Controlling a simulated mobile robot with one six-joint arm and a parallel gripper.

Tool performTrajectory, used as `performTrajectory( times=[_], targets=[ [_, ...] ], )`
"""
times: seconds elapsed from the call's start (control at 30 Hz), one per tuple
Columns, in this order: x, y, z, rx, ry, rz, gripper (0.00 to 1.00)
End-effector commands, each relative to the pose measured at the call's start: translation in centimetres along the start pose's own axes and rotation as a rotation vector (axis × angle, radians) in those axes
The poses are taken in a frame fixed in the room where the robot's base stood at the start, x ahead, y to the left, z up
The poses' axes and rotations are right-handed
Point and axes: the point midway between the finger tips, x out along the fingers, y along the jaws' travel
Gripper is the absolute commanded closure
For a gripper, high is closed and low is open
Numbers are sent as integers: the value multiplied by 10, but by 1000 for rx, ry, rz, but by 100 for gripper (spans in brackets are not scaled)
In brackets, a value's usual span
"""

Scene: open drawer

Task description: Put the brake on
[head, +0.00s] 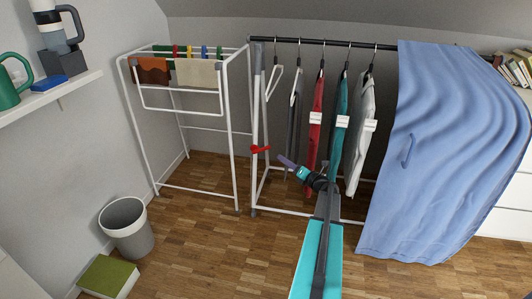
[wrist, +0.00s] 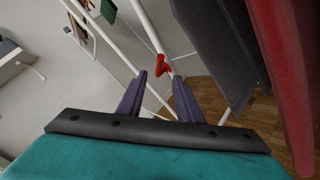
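A small red lever (head: 260,149) sits on the left white post of the clothes rack (head: 254,112), sticking out to the right. In the wrist view the red lever (wrist: 161,64) is on a white tube, just beyond my fingertips and near the line between them. My gripper (head: 287,162) is to the right of the lever and a little lower in the head view. In the wrist view my gripper (wrist: 160,80) has its two purple-grey fingers apart with nothing held between them. I see no contact with the lever.
Hanging clothes, including a red garment (head: 315,125) and a teal one (head: 339,135), are close to my arm. A blue cloth (head: 440,150) covers the rack's right side. A drying rack (head: 234,150) stands left. A bin (head: 127,228) is on the wooden floor.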

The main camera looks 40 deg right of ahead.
Motion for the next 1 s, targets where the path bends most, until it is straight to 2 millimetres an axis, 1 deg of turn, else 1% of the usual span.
performTrajectory(
  times=[0.37,0.57,0.77,1.0],
  targets=[
    [1,0,0,1,-1,0,68],
    [10,-1,0,0,0,0,68],
    [32,-1,0,-1,1,2,68],
    [67,-2,-1,-2,1,1,68]
  ],
)
